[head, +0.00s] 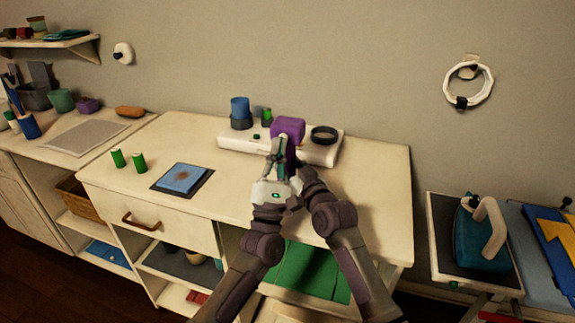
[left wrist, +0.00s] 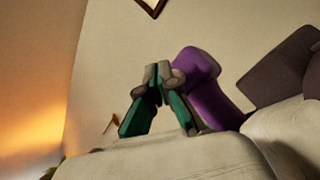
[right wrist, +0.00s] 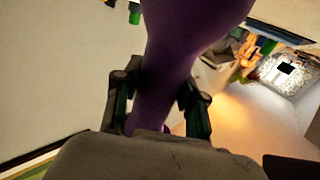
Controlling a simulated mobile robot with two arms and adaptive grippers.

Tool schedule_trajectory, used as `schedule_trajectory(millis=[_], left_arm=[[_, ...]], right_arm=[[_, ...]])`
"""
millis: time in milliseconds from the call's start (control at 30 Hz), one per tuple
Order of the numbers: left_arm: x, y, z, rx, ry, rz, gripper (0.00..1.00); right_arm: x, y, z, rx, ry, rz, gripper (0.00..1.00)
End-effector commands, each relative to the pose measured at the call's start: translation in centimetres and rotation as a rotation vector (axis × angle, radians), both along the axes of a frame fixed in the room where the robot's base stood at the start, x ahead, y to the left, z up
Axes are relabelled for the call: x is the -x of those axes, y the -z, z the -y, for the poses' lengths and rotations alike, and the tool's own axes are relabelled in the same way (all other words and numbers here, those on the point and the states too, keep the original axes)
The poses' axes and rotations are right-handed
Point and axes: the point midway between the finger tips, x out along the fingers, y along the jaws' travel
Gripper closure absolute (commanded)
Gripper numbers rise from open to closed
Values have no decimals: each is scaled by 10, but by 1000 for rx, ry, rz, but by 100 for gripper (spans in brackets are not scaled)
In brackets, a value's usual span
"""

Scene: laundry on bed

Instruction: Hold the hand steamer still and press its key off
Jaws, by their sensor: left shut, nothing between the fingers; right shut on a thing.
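The purple hand steamer (head: 288,127) is upright above the back of the white-topped cabinet, in front of the white tray. My right gripper (right wrist: 158,90) is shut around its handle, which fills the space between the fingers in the right wrist view. In the head view that gripper is mostly hidden behind my left one. My left gripper (head: 276,148) is shut and empty, close beside the steamer on its left. In the left wrist view its closed tips (left wrist: 158,76) overlap the edge of the purple body (left wrist: 205,85); I cannot tell whether they touch. The key cannot be made out.
The white tray (head: 235,140) holds a blue cup (head: 240,108) and a dark ring (head: 323,134). A teal iron (head: 482,240) stands at the right. The cabinet top's right end is clear.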

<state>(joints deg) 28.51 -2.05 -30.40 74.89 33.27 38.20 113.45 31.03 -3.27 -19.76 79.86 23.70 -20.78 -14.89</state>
Motion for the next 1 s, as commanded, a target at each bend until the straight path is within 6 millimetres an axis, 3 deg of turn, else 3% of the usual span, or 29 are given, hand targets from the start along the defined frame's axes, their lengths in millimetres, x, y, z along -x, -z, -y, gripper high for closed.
schedule_trajectory(millis=[600, 967, 1000], left_arm=[[51, 0, -17, 0, 0, 0, 100], [57, 0, -19, 0, 0, 0, 100], [57, 0, -19, 0, 0, 0, 100]], right_arm=[[0, 0, 0, 0, 0, -1, 100], [0, 0, 0, 0, 0, -1, 100], [0, 0, 0, 0, 0, -1, 53]])
